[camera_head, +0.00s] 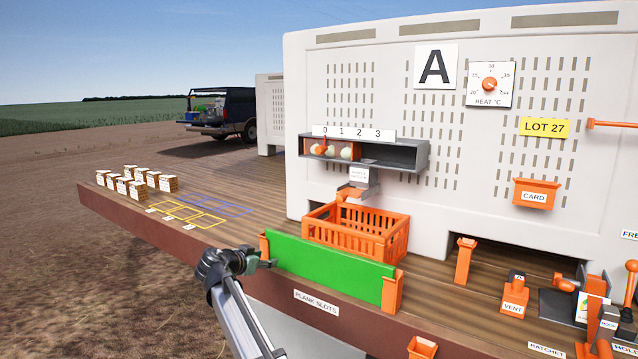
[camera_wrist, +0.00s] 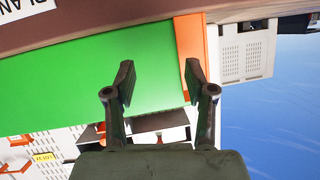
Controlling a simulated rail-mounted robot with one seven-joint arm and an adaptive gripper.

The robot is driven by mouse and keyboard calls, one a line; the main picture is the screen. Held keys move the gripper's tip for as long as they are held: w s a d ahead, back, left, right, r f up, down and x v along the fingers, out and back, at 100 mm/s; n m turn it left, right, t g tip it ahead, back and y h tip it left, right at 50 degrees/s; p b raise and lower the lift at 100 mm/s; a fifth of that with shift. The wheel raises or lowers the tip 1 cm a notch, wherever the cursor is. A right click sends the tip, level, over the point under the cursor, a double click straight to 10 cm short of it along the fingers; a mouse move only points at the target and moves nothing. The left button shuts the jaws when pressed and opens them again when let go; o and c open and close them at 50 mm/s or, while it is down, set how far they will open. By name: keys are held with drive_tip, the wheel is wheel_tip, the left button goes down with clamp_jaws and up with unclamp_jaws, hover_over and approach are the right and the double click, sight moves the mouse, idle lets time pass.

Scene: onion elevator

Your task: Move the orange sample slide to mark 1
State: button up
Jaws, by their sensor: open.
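The sample box (camera_head: 410,152) is a grey open-fronted box on the white wall, under a strip marked 0, 1, 2, 3. The orange sample slide (camera_head: 320,150) shows as an orange knob at its left end, about under mark 0, beside pale onions. Mark 1 (camera_head: 341,132) is just to its right. My gripper (camera_head: 268,264) is low and left of the box, by the left end of the green plank (camera_head: 330,272). In the wrist view, my gripper (camera_wrist: 160,78) is open and empty, with the plank and an orange post (camera_wrist: 190,50) behind the fingers.
An orange crate (camera_head: 322,229) stands below the box, behind the green plank. A small sign (camera_head: 358,175) hangs under the box. An orange post (camera_head: 464,262) and the vent handle (camera_head: 514,295) stand to the right. Small crates (camera_head: 135,180) stand far left.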

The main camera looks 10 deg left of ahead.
drive_tip(key=w+d+r+m+t+h, duration=0.1)
drive_tip(key=w+d+r+t, duration=0.15)
drive_tip(key=r, duration=1.15)
drive_tip(key=m+h+p, duration=0.2)
drive_tip(key=h, duration=0.1)
approach(318, 150)
drive_tip(key=shift+t+y, duration=0.25)
drive_tip(key=shift+y, duration=0.05)
drive_tip(key=p+x, duration=0.4)
drive_tip(key=x, duration=0.7)
drive_tip(key=shift+w+d, duration=0.15)
drive_tip(key=shift+d, duration=0.1)
drive_tip(key=shift+c, duration=0.4)
clamp_jaws()
